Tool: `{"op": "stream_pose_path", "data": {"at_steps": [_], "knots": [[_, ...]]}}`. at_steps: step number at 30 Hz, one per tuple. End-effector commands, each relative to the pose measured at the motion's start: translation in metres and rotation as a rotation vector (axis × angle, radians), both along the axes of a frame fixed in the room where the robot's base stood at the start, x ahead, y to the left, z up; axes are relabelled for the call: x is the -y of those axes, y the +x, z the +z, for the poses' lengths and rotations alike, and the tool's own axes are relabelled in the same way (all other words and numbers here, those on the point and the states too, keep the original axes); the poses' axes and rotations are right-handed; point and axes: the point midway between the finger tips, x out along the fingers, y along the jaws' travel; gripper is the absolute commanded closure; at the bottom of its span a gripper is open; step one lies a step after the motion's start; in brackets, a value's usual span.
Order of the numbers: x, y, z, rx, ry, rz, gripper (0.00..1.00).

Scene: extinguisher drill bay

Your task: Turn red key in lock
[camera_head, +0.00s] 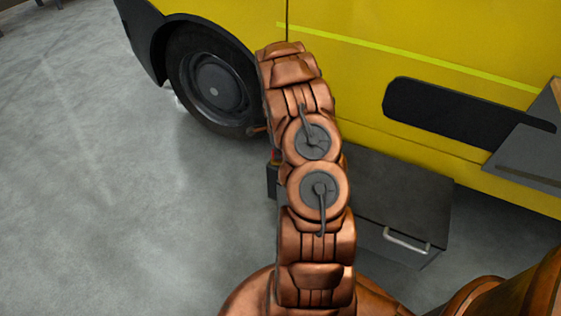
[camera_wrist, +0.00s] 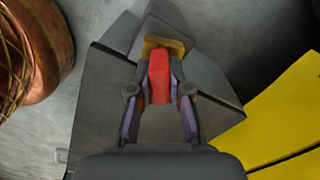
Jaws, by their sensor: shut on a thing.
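The red key (camera_wrist: 159,77) shows in the wrist view, upright between the two fingers of my gripper (camera_wrist: 160,92). The fingers are shut on it from both sides. Just beyond the key is a brass-coloured piece (camera_wrist: 172,46), perhaps the lock, on a dark grey block. Whether the key sits in the lock cannot be told, since the key and fingers cover that spot. In the head view my copper arm hides the gripper; only a small bit of red shows beside the arm.
A yellow vehicle (camera_head: 360,60) with a black wheel (camera_head: 212,85) stands behind. A dark grey box (camera_head: 395,205) with a light handle (camera_head: 407,240) is right of my arm. Grey floor (camera_head: 110,190) at left is clear.

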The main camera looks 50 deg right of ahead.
Motion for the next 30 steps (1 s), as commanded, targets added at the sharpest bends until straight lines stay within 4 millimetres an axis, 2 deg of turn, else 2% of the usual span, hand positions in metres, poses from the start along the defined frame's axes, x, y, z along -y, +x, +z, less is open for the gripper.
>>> {"op": "stream_pose_path", "data": {"at_steps": [12,25,30], "knots": [[-0.0004,-0.0005,0.0004,-0.002,0.000,0.341,1.00],[-0.0004,-0.0005,0.0001,-0.001,0.001,0.385,1.00],[-0.0008,-0.0004,0.0011,-0.001,0.001,0.519,1.00]]}}
